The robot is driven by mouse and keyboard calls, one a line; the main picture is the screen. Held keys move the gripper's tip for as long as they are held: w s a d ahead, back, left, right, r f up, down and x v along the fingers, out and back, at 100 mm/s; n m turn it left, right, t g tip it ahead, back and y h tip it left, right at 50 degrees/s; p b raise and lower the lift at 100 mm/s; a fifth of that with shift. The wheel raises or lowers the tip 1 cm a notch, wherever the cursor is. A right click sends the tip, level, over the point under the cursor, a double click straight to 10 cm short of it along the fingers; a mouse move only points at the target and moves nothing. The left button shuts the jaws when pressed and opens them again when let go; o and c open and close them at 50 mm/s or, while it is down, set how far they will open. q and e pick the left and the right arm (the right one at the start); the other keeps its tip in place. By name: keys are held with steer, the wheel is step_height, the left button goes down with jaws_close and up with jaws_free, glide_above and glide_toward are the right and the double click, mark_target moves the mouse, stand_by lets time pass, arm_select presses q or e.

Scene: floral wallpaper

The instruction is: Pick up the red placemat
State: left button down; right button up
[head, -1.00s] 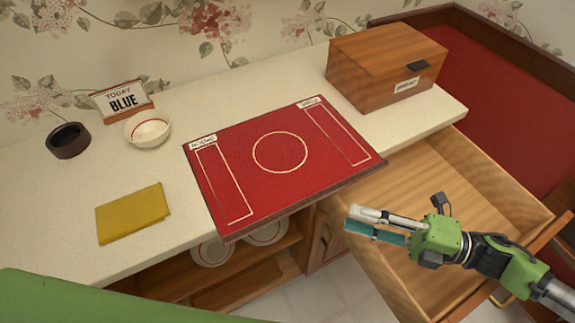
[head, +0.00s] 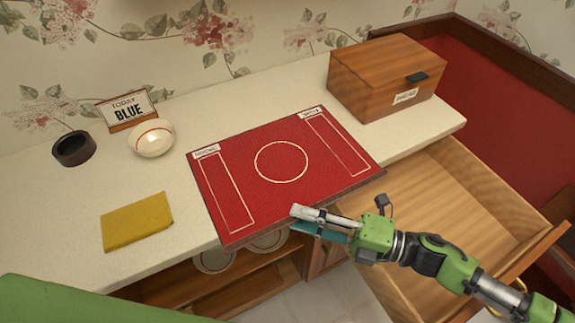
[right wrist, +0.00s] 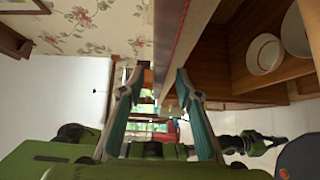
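The red placemat (head: 285,196) lies flat on the counter in the head view, with a white outlined circle and two white outlined bars on it. Its front edge runs along the counter's front. My right gripper (head: 296,218) is at this front edge, coming from the right. Its light finger overlaps the edge in the picture and the teal one shows just below. In the right wrist view the fingers of the right gripper (right wrist: 158,82) stand apart, with a long edge running between them. I cannot tell if either finger touches the mat. My left gripper is not in view.
A wooden box (head: 375,85) stands at the back right above an open drawer (head: 440,200). A yellow cloth (head: 138,221), a white bowl (head: 152,138), a dark round dish (head: 73,149) and a sign reading "TODAY BLUE" (head: 127,108) stand left. Bowls (right wrist: 265,54) sit on the shelf below.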

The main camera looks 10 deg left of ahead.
steer(key=a, duration=0.2)
steer(key=shift+w+a, duration=0.25)
steer(key=shift+a, duration=0.05)
jaws_close()
steer(key=shift+r, duration=0.2)
